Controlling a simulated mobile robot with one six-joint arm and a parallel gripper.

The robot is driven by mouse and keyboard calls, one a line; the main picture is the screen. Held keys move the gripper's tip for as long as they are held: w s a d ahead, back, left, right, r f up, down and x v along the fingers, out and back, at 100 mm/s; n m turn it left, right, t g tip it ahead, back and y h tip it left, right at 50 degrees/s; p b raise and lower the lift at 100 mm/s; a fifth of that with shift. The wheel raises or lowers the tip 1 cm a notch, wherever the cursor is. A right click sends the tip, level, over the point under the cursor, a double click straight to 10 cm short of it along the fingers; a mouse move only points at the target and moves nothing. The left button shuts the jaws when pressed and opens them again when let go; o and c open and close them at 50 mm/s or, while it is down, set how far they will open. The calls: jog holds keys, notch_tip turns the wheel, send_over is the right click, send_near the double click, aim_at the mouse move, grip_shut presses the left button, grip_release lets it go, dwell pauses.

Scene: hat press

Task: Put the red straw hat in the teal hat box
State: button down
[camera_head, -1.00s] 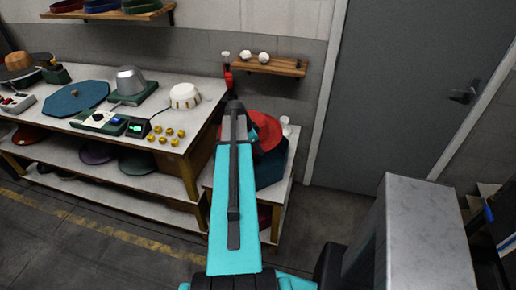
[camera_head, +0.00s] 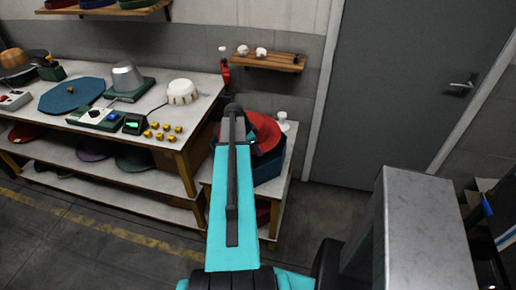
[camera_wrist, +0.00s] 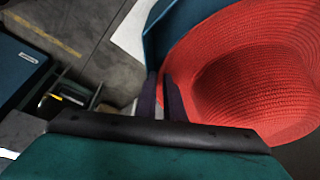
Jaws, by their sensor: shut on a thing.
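The red straw hat (camera_head: 266,129) is over the hat box (camera_head: 270,170) on the low stand, beyond my arm in the head view. The box looks dark blue-teal, with its top mostly covered by the hat. In the wrist view the hat (camera_wrist: 255,75) fills the right side, with its brim against my gripper (camera_wrist: 163,95). My gripper is shut on the brim. The box wall (camera_wrist: 165,25) shows behind the brim. I cannot tell whether the hat rests on the box or is held just above it.
A white spool-like item (camera_head: 283,123) stands by the hat on the low stand. The workbench (camera_head: 205,105) at left carries several tools and hat forms. A small wooden shelf (camera_head: 285,63) hangs above. A grey door (camera_head: 400,90) is at right.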

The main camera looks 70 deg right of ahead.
jog(key=shift+f+b, duration=0.45)
jog(key=shift+f, duration=1.3)
jog(key=shift+f+b, duration=3.7)
jog(key=shift+f, duration=1.3)
jog(key=shift+f+b, duration=0.4)
jog(key=shift+b, duration=0.05)
jog(key=c, duration=1.8)
grip_release()
jog(key=shift+r, duration=0.1)
jog(key=b+v, duration=0.2)
jog(key=v, duration=1.1)
jog(key=shift+r, duration=0.3)
jog(key=shift+a, duration=0.1)
